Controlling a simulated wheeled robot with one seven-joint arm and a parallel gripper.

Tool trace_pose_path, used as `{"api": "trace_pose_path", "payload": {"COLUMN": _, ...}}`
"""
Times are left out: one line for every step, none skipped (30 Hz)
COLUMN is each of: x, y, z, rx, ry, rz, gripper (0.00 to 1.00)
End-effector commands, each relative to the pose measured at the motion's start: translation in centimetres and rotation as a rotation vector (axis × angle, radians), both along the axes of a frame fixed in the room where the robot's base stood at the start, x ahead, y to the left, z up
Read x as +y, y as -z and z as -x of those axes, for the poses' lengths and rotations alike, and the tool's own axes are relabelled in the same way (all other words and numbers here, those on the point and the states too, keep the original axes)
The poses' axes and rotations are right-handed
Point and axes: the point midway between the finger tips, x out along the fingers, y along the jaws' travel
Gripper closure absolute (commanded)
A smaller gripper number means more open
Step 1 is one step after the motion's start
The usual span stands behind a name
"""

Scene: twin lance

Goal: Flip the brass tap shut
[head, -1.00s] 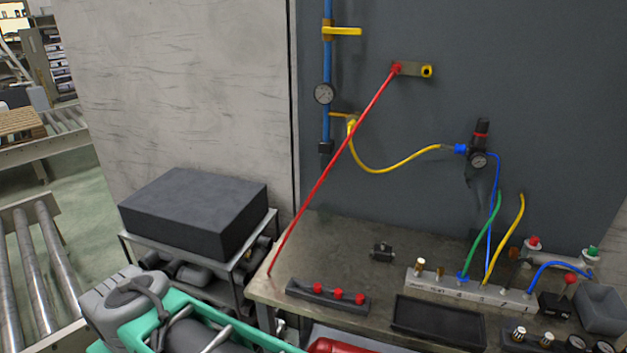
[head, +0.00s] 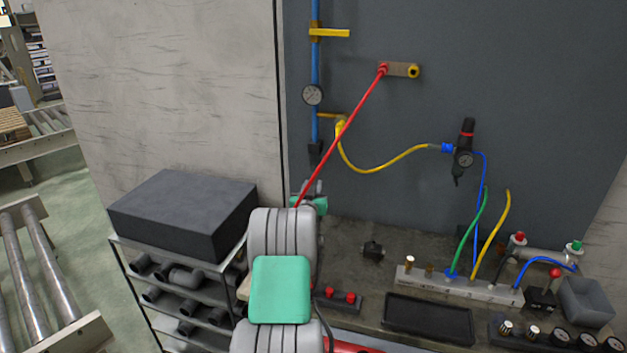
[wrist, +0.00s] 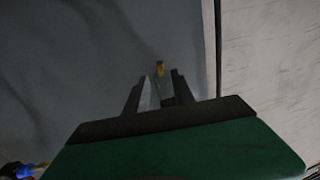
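Two brass-yellow taps sit on the blue vertical pipe in the head view. The upper tap (head: 330,33) has a lever sticking out sideways to the right. The lower tap (head: 327,116) sits below the gauge, with the yellow hose on its right. I cannot tell which one the task means. My gripper (head: 309,194) is below the pipe's lower end, beside the red rod, partly hidden by my arm.
A regulator (head: 464,150) hangs to the right. A dark block (head: 182,214) lies on a rack at left. The bench (head: 345,240) carries manifolds and trays.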

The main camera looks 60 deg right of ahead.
Motion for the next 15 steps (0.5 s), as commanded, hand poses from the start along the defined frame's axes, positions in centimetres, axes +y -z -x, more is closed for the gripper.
{"api": "trace_pose_path", "payload": {"x": -0.8, "y": -0.2, "z": -0.3, "rx": 0.0, "ry": 0.0, "rz": 0.0, "gripper": 0.7}}
{"api": "trace_pose_path", "payload": {"x": -1.3, "y": -0.2, "z": -0.4, "rx": 0.0, "ry": 0.0, "rz": -0.001, "gripper": 0.7}}
{"api": "trace_pose_path", "payload": {"x": -1.7, "y": -0.1, "z": -0.6, "rx": 0.002, "ry": 0.0, "rz": -0.002, "gripper": 0.7}}
{"api": "trace_pose_path", "payload": {"x": -2.0, "y": -0.1, "z": -0.7, "rx": 0.001, "ry": 0.0, "rz": -0.001, "gripper": 0.7}}
{"api": "trace_pose_path", "payload": {"x": -2.3, "y": -0.1, "z": -0.8, "rx": 0.001, "ry": 0.0, "rz": 0.0, "gripper": 0.7}}
{"api": "trace_pose_path", "payload": {"x": -2.5, "y": -0.1, "z": -0.9, "rx": 0.001, "ry": 0.0, "rz": 0.0, "gripper": 0.7}}
{"api": "trace_pose_path", "payload": {"x": -2.6, "y": -0.1, "z": -1.0, "rx": 0.001, "ry": -0.001, "rz": 0.0, "gripper": 0.7}}
{"api": "trace_pose_path", "payload": {"x": -2.7, "y": -0.1, "z": -1.0, "rx": 0.001, "ry": -0.001, "rz": 0.0, "gripper": 0.7}}
{"api": "trace_pose_path", "payload": {"x": -2.7, "y": 0.0, "z": -1.0, "rx": 0.001, "ry": -0.001, "rz": -0.001, "gripper": 0.7}}
{"api": "trace_pose_path", "payload": {"x": -2.7, "y": 0.0, "z": -1.0, "rx": 0.001, "ry": -0.001, "rz": -0.001, "gripper": 0.7}}
{"api": "trace_pose_path", "payload": {"x": -2.7, "y": 0.0, "z": -1.0, "rx": 0.001, "ry": -0.001, "rz": -0.001, "gripper": 0.7}}
{"api": "trace_pose_path", "payload": {"x": -2.7, "y": 0.0, "z": -1.0, "rx": 0.001, "ry": -0.001, "rz": -0.001, "gripper": 0.7}}
{"api": "trace_pose_path", "payload": {"x": -2.7, "y": 0.0, "z": -1.0, "rx": 0.001, "ry": -0.001, "rz": -0.001, "gripper": 0.7}}
{"api": "trace_pose_path", "payload": {"x": -2.7, "y": 0.0, "z": -1.0, "rx": 0.001, "ry": -0.001, "rz": -0.001, "gripper": 0.7}}
{"api": "trace_pose_path", "payload": {"x": -2.7, "y": 0.0, "z": -1.0, "rx": 0.001, "ry": -0.002, "rz": -0.001, "gripper": 0.72}}
